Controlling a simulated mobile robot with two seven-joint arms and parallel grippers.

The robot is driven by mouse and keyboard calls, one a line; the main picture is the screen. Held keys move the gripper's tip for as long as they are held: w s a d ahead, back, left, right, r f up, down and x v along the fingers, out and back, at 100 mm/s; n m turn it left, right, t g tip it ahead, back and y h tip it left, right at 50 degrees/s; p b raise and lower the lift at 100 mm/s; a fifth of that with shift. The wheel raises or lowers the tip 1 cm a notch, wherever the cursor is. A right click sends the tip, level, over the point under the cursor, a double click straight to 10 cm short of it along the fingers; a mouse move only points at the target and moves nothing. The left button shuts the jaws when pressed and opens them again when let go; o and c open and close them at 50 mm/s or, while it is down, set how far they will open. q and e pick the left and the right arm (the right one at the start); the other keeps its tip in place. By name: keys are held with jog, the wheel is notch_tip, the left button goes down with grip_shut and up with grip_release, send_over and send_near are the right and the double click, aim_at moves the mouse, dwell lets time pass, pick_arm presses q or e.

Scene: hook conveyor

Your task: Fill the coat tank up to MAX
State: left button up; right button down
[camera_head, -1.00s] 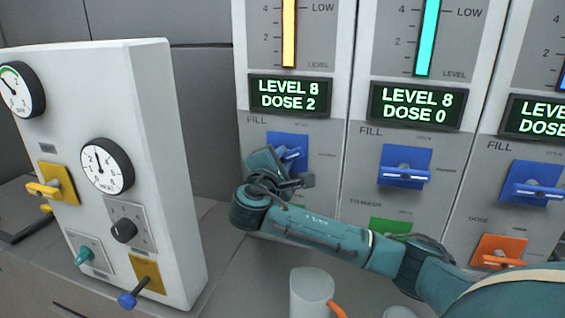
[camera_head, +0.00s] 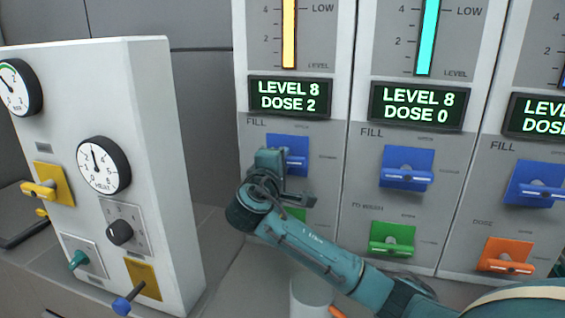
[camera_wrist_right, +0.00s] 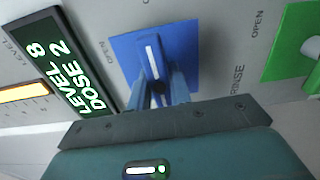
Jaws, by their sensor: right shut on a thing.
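My right gripper (camera_head: 284,168) is at the blue FILL valve (camera_head: 290,146) on the leftmost tank panel. In the right wrist view the fingers (camera_wrist_right: 158,88) are shut on the valve's handle (camera_wrist_right: 152,58), which has a white stripe, in front of its blue plate (camera_wrist_right: 189,58). The display (camera_head: 290,96) above reads LEVEL 8, DOSE 2; it also shows in the right wrist view (camera_wrist_right: 66,65). An orange level bar (camera_head: 289,35) is above it. No tank name is visible, so I cannot tell which is coat. My left gripper is not in view.
A green valve (camera_head: 294,214) sits below, partly hidden by my arm. The middle panel has a blue valve (camera_head: 406,170), a green valve (camera_head: 393,239) and a display (camera_head: 415,107) reading LEVEL 8, DOSE 0. A gauge box (camera_head: 150,170) stands left. A pale cup (camera_head: 311,291) is low in front.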

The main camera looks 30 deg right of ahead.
jog(key=c, duration=1.3)
grip_release()
jog(key=b+v, duration=0.1)
jog(key=v, duration=1.2)
jog(key=shift+s, duration=0.1)
